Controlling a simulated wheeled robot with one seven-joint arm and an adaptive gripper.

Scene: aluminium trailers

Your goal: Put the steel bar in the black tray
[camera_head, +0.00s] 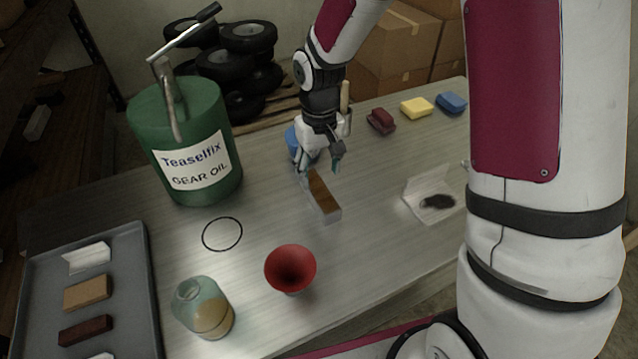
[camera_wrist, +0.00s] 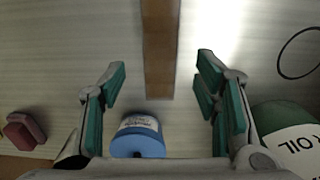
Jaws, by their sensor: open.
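The steel bar (camera_head: 331,214) lies on the bench, its top mirroring brown and its near end grey. It also shows in the wrist view (camera_wrist: 160,48), running from the top edge down between my fingers. My gripper (camera_head: 320,170) is open over the bar's far end. In the wrist view my gripper (camera_wrist: 161,75) has a finger on each side of the bar, apart from it. The dark grey tray (camera_head: 132,285) is at the lower left and holds several blocks: a whitish one, a tan one, a dark red one and another light one partly cut off.
A green gear oil can (camera_head: 182,125) stands between tray and arm. A black ring (camera_head: 222,234), red funnel (camera_head: 290,266) and glass jar (camera_head: 205,308) lie nearer. A blue-topped container (camera_wrist: 138,140) is close behind the bar. Dark red, yellow and blue blocks sit at the back.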

